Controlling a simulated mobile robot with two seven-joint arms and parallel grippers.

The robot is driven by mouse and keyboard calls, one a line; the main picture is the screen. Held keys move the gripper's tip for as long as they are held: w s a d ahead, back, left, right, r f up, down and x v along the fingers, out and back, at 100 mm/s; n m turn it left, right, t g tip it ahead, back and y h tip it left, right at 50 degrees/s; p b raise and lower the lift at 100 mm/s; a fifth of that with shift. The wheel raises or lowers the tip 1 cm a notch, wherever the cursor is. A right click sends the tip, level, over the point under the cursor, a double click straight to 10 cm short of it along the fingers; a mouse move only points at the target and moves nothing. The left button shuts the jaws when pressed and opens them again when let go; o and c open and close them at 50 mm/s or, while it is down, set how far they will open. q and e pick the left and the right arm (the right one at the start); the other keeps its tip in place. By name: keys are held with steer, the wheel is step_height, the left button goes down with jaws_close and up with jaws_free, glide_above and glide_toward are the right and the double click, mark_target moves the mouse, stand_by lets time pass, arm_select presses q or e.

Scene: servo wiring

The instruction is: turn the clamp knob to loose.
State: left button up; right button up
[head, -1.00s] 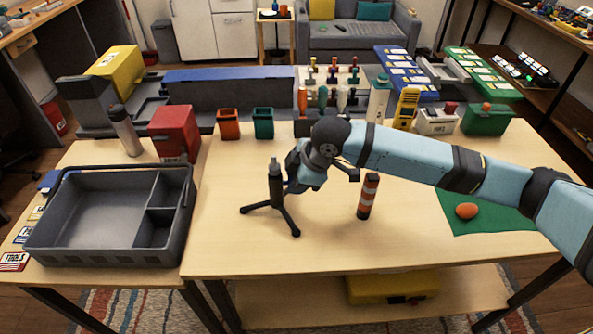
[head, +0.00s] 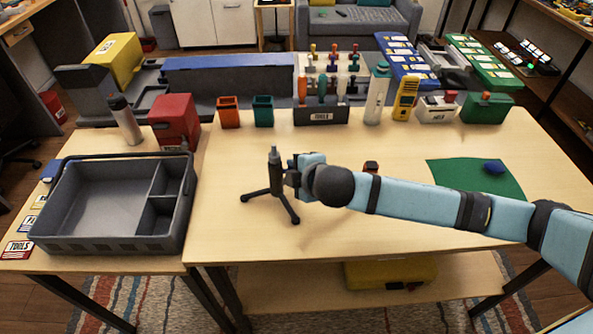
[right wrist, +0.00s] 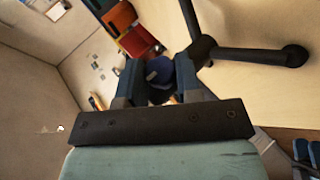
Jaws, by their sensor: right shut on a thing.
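The clamp is a dark stand (head: 274,174) with a short post and three spread legs. It stands upright left of centre on the wooden table in the head view. My right gripper (head: 290,178) has come to the post's right side, at about mid-height, and is mostly hidden by its own wrist. In the right wrist view its two fingers (right wrist: 158,85) are closed around a dark blue knob (right wrist: 159,70). The stand's dark legs (right wrist: 250,55) show to the right there. The knob's turn angle cannot be read. My left gripper is not in view.
A striped cylinder (head: 371,167) is mostly hidden behind my right arm. A green mat (head: 450,172) with a blue object (head: 494,166) lies at the right. A grey divided tray (head: 100,205) stands left. Bins and a tool rack (head: 320,115) line the back. The front table is clear.

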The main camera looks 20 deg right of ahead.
stand_by(0.3)
steer(key=o, duration=0.9)
steer(key=shift+o, duration=0.2)
steer(key=v, duration=1.4)
steer(key=shift+a+f, duration=0.1)
steer(key=shift+f, duration=0.05)
